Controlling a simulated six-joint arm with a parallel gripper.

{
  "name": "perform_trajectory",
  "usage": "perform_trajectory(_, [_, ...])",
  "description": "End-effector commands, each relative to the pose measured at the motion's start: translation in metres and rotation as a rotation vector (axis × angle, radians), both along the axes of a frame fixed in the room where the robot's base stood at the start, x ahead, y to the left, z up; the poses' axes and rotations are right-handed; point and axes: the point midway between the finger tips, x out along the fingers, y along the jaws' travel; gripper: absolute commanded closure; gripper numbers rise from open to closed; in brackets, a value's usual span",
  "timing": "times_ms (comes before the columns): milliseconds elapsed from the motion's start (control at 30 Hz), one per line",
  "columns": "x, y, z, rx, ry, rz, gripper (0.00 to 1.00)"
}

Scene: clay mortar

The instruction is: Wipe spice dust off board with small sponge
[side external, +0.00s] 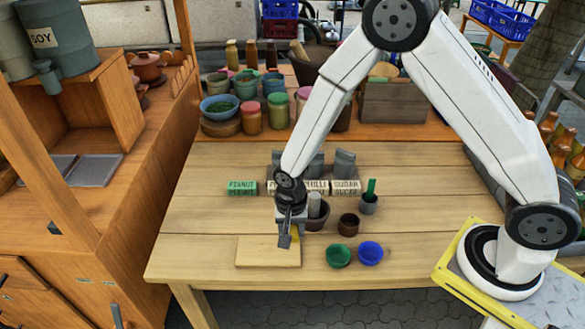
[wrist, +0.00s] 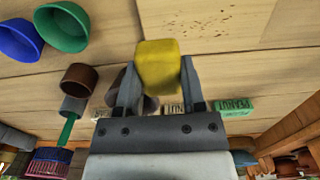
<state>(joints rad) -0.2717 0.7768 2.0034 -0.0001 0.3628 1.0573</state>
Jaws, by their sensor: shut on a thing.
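My gripper (side external: 290,236) points down at the right end of the pale wooden board (side external: 262,255). It is shut on a small yellow sponge (wrist: 158,64), which also shows as a sliver in the side external view (side external: 297,232). In the wrist view the sponge is by the edge of the board (wrist: 165,18). Brown spice dust (wrist: 205,24) lies as scattered specks on the board, to the right of the sponge there. I cannot tell whether the sponge touches the board.
A mortar with a pestle (side external: 315,209) stands close behind my gripper. A brown cup (side external: 348,224), a green bowl (side external: 338,256) and a blue bowl (side external: 370,253) are to the right. Labelled blocks (side external: 242,188) stand behind. Table left of the board is clear.

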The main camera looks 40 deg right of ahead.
Motion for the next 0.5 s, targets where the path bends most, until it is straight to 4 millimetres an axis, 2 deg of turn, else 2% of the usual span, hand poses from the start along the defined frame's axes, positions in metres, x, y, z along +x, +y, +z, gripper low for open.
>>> perform_trajectory(200, [0.001,0.0,0.018,0.001,-0.002,0.0,1.0])
perform_trajectory(500, [0.0,0.0,0.021,0.0,-0.001,0.0,1.0])
